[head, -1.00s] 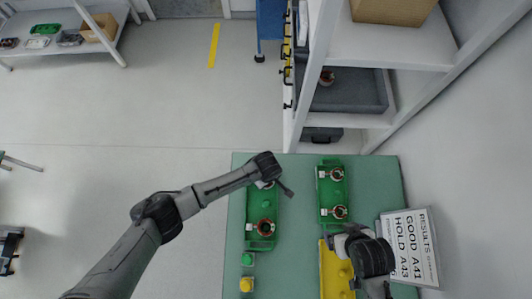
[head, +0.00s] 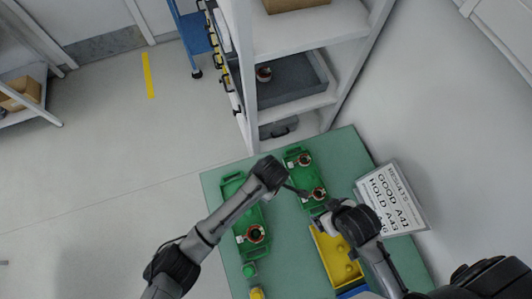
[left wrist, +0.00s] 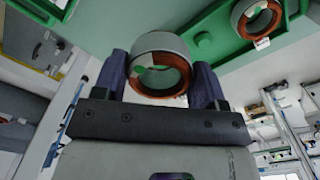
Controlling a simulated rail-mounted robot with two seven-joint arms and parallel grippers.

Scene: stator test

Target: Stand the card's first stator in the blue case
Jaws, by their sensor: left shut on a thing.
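My left gripper (head: 303,191) is shut on a stator (left wrist: 160,62), a grey ring with copper windings and a pale tag. In the left wrist view it sits between the two fingers; in the head view I cannot make it out. One stator (head: 255,234) is in the left green tray (head: 233,181), and two stators (head: 318,194) show in the right green tray (head: 291,153). My right gripper (head: 322,216) is by the yellow tray; its jaws are too small to read. The results card (head: 396,199) lists GOOD A41 first. A blue edge (head: 352,292), perhaps the blue case, shows at the bottom.
The yellow tray (head: 323,246) lies on the green table (head: 292,243) below my right gripper. A small green piece (head: 249,270) and a yellow piece (head: 256,293) stand at the near left. A shelf unit (head: 243,75) with a grey bin (head: 300,90) stands behind the table.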

